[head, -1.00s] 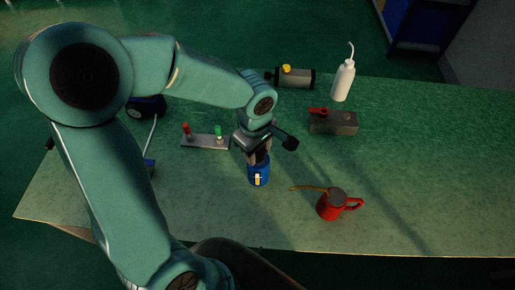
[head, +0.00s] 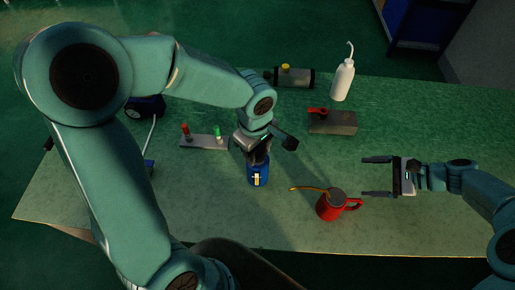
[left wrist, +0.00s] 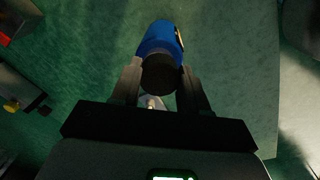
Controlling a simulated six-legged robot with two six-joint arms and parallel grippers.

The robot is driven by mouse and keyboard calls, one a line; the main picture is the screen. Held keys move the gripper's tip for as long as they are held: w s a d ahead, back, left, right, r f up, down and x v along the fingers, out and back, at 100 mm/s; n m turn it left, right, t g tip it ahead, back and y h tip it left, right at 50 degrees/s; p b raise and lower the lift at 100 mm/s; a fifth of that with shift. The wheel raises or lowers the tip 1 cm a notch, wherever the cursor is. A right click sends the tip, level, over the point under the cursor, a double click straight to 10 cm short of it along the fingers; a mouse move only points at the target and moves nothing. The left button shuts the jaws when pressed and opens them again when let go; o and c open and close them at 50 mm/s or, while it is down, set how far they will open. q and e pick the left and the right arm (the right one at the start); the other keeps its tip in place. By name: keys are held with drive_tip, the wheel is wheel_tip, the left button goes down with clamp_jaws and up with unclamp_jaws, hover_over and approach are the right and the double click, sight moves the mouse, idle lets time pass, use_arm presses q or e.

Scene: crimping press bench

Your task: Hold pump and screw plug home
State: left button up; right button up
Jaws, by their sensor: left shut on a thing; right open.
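A blue cylinder (head: 252,176) with a dark top and a yellow-and-white label stands on the bench; I cannot tell if it is the pump. My left gripper (head: 258,158) is shut on its dark upper part from above. The left wrist view shows the dark end and blue body (left wrist: 158,38) between the fingers. My right gripper (head: 366,176) is open and empty, pointing left above the right side of the bench. A grey cylinder (head: 297,78) with black ends and a yellow plug (head: 286,67) lies at the back. No plug shows in either gripper.
A grey plate (head: 203,143) carries a red and a green knob. A grey block (head: 333,124) has a red lever. A red oil can (head: 330,207) with a long spout stands between the grippers, near the front. A white bottle (head: 343,80) stands behind.

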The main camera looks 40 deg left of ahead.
sight(261, 171)
drive_tip(key=s+a, duration=0.1)
drive_tip(key=a, duration=0.2)
drive_tip(key=s+a+g, duration=0.1)
drive_tip(key=a, duration=0.2)
drive_tip(key=s+a+g, duration=0.1)
drive_tip(key=a, duration=0.2)
drive_tip(key=shift+a+m, duration=0.3)
drive_tip(key=s+a, duration=0.2)
drive_tip(key=a, duration=0.1)
drive_tip(key=s+a+g, duration=0.1)
drive_tip(key=s+a, duration=0.1)
drive_tip(key=a, duration=0.1)
drive_tip(key=s+a+g, duration=0.1)
drive_tip(key=s+a, duration=0.1)
drive_tip(key=a, duration=0.2)
drive_tip(key=shift+a+m, duration=0.1)
drive_tip(key=shift+m, duration=0.3)
drive_tip(key=x, duration=1)
drive_tip(key=shift+s+f, duration=0.15)
drive_tip(key=shift+f, duration=0.05)
drive_tip(key=shift+c, duration=0.3)
drive_tip(key=c, duration=0.5)
drive_tip(key=o, duration=0.6)
